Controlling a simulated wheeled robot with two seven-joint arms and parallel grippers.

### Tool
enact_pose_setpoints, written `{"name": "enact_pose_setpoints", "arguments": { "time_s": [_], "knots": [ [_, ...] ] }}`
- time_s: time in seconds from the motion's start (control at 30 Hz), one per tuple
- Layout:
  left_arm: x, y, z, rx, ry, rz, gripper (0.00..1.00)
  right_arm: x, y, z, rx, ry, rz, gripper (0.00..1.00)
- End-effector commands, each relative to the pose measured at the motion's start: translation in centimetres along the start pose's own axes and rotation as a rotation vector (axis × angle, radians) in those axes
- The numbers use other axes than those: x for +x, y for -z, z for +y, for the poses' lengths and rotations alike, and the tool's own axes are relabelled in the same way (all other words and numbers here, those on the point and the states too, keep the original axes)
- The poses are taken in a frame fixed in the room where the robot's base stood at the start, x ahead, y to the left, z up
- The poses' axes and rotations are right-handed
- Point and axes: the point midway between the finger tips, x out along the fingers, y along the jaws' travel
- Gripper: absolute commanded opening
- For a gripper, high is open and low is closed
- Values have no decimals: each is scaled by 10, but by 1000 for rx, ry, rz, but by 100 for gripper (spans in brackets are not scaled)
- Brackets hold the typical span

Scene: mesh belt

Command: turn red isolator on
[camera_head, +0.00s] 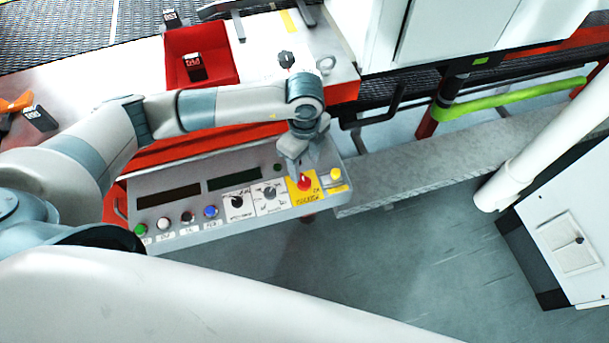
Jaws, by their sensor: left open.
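The red isolator (304,182) is a small red knob on a yellow plate near the right end of the grey control panel (187,213). My left arm reaches in from the left over the panel. My left gripper (300,170) points down at the red isolator, right above or around it; I cannot tell whether it touches. The gripper is open, and its fingers are small and partly hidden by the wrist. The isolator's exact handle angle is too small to read. My right gripper is not in view.
The panel also has a yellow button (336,174), two black rotary knobs and a row of coloured buttons, including a blue one (210,212) and a green one (141,230). A red tray (200,62) stands behind. A grey beam (430,165) runs right of the panel.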

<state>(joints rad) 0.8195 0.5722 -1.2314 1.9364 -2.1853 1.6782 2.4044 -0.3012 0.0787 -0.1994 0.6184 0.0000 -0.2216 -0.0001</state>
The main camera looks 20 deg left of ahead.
Motion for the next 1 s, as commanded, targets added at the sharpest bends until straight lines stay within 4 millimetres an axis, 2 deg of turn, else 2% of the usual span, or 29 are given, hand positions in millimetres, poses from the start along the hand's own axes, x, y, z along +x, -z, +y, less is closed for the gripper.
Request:
{"name": "enact_pose_setpoints", "arguments": {
  "time_s": [0.3, 0.5, 0.93, 1.0],
  "knots": [
    [54, 0, 1, -1, -3, -1, 49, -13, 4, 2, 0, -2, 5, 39],
    [74, 0, 0, 0, -2, -1, 49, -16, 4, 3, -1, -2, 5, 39],
    [81, 0, 0, 0, 0, 0, 49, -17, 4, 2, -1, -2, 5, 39],
    [81, 0, 0, 0, 0, 0, 33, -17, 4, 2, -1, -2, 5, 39]
  ]
}}
